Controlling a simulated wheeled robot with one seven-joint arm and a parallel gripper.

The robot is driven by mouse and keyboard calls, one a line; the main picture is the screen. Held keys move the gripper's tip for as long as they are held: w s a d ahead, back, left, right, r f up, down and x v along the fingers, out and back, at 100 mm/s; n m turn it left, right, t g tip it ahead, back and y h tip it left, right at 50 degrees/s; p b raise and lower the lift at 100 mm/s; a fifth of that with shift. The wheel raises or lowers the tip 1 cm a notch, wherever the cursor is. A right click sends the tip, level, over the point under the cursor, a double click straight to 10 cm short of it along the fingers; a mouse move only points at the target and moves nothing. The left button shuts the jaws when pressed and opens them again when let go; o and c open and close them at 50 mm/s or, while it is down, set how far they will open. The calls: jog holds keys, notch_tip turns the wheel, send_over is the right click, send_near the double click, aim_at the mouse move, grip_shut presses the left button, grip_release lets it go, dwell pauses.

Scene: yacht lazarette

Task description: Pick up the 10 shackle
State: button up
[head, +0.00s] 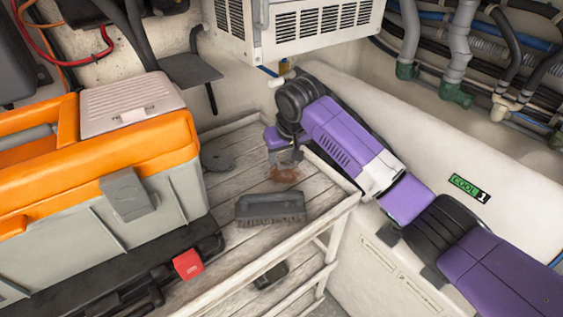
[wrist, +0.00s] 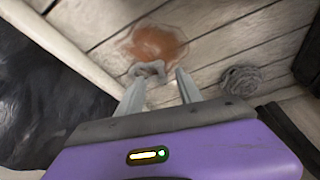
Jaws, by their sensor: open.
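A small grey curved metal piece, which looks like the shackle (wrist: 148,69), lies on the plank shelf in the wrist view, at the near edge of a rust-brown stain (wrist: 158,43). My gripper (wrist: 160,78) is open, its two fingers pointing at the shackle. The shackle sits just beyond the fingertips, nearer the left finger. I cannot tell whether either finger touches it. In the head view my gripper (head: 285,158) hangs low over the shelf beside the stain (head: 285,175). The shackle cannot be made out clearly there. No "10" marking is readable.
A grey brush (head: 270,207) lies on the plank shelf (head: 240,185), nearer than the stain. A round grey coil (head: 217,160) lies left of my gripper. An orange and grey toolbox (head: 120,170) bounds the left. A raised rail (head: 325,215) edges the right. A white vented unit (head: 295,25) overhangs behind.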

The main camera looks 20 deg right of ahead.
aim_at(279, 162)
jog(key=shift+x, duration=1.6)
jog(key=shift+a, duration=0.1)
grip_shut()
jog(key=shift+r, duration=0.1)
